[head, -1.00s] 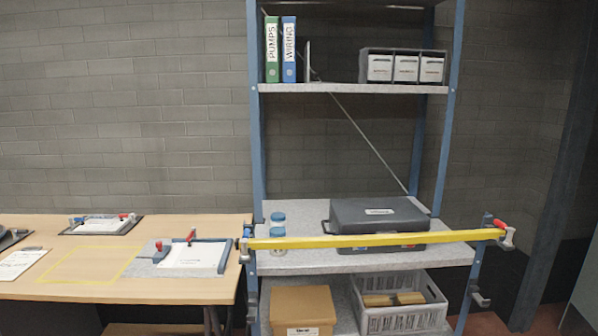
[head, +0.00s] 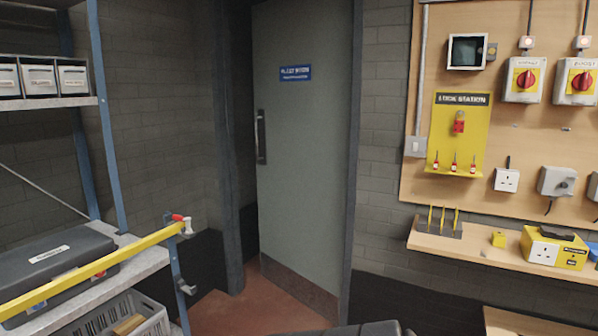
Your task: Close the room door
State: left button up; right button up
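The room door (head: 305,170) is a tall grey-green panel in the middle of the head view. It has a blue sign (head: 295,73) at the upper part and a dark kick plate (head: 300,287) at the bottom. Its dark pull handle (head: 261,137) is near the left edge. A dark strip lies between that edge and the dark post (head: 227,150) on the left. The door looks angled to the wall on its right, but how far it stands open is hard to tell. Neither of my grippers is in view.
A shelf rack with a yellow bar (head: 95,270) across it stands at the left, its end jutting toward the door. A wooden panel (head: 425,60) with a lock station (head: 470,97) and a ledge (head: 480,248) are at the right. Red floor (head: 245,310) shows before the door.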

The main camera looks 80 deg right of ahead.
aim_at(301, 50)
jog(key=z, duration=2.65)
jog(key=i+u, duration=0.15)
jog(key=u, duration=0.4)
jog(key=i+z, duration=0.2)
jog(key=i, duration=0.35)
jog(key=i+z, duration=0.25)
jog(key=i, duration=0.3)
jog(key=i+j+z, duration=0.2)
jog(key=i, duration=0.35)
jog(key=i+u, duration=0.2)
jog(key=i, duration=0.35)
jog(key=i+l+u, duration=0.2)
jog(key=i, duration=0.35)
jog(key=i+l+u, duration=0.1)
jog(key=i+u, duration=0.15)
jog(key=i, duration=0.3)
jog(key=i+j+u, duration=0.15)
jog(key=i+u, duration=0.25)
jog(key=i+j+u, duration=0.1)
jog(key=i+u, duration=0.7)
jog(key=i+l+u, duration=0.2)
jog(key=u, duration=0.2)
jog(key=i+z, duration=0.15)
jog(key=z, duration=0.25)
jog(key=i+j+z, duration=0.1)
jog(key=z, duration=0.25)
jog(key=i+j+z, duration=0.1)
jog(key=z, duration=0.3)
jog(key=i+j, duration=0.05)
jog(key=i, duration=0.05)
